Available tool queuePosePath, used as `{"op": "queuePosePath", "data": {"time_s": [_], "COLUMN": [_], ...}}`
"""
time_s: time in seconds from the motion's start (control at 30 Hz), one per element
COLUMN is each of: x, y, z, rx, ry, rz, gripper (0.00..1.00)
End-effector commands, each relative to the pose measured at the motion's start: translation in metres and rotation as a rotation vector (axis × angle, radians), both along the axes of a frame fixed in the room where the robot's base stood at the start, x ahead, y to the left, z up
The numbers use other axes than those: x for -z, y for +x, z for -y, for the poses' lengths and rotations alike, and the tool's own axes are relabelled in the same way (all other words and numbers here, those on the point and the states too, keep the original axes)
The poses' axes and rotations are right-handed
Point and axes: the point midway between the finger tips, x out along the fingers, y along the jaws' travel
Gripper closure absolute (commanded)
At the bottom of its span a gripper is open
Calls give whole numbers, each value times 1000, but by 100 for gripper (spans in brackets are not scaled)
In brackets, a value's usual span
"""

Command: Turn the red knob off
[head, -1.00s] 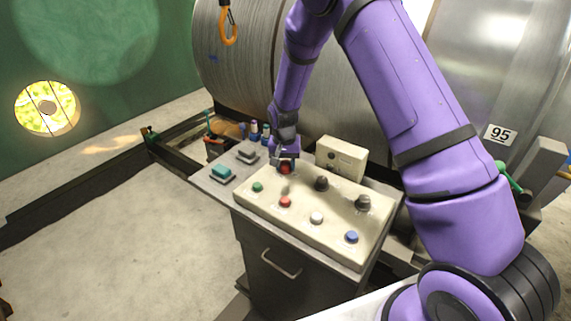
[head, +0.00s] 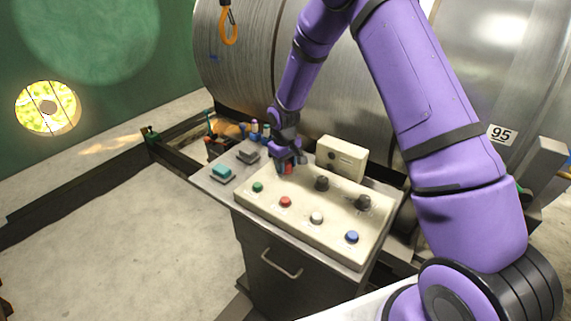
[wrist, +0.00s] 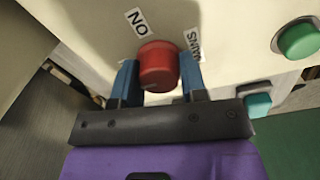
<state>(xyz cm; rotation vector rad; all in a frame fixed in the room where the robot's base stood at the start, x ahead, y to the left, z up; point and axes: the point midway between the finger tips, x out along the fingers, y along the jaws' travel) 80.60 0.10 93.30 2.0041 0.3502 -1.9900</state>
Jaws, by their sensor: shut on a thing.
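The red knob (wrist: 158,66) sits on the cream control panel (head: 335,230), at its back left corner. In the wrist view an "ON" label (wrist: 138,20) is beside it at upper left and a "MAINS" label (wrist: 192,44) at upper right. My gripper (wrist: 158,82) has its blue fingers on both sides of the knob, shut on it. In the head view my gripper (head: 287,165) covers most of the knob, and only a bit of red shows. The knob's pointer mark is not clear.
Two black knobs (head: 322,184) and green, red (head: 285,202), white and blue buttons (head: 351,237) are on the same panel. A cream box (head: 342,157) stands behind it. Teal (head: 222,172) and grey switches lie left. A large metal drum (head: 240,60) is behind.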

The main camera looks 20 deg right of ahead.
Motion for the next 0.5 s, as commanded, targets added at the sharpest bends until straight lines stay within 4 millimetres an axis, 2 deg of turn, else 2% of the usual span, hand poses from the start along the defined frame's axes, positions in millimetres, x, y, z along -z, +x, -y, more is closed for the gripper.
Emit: {"op": "queuePosePath", "data": {"time_s": [0.5], "x": [0], "y": [0], "z": [0], "rx": [-59], "ry": [0], "rz": [1], "gripper": [84]}}
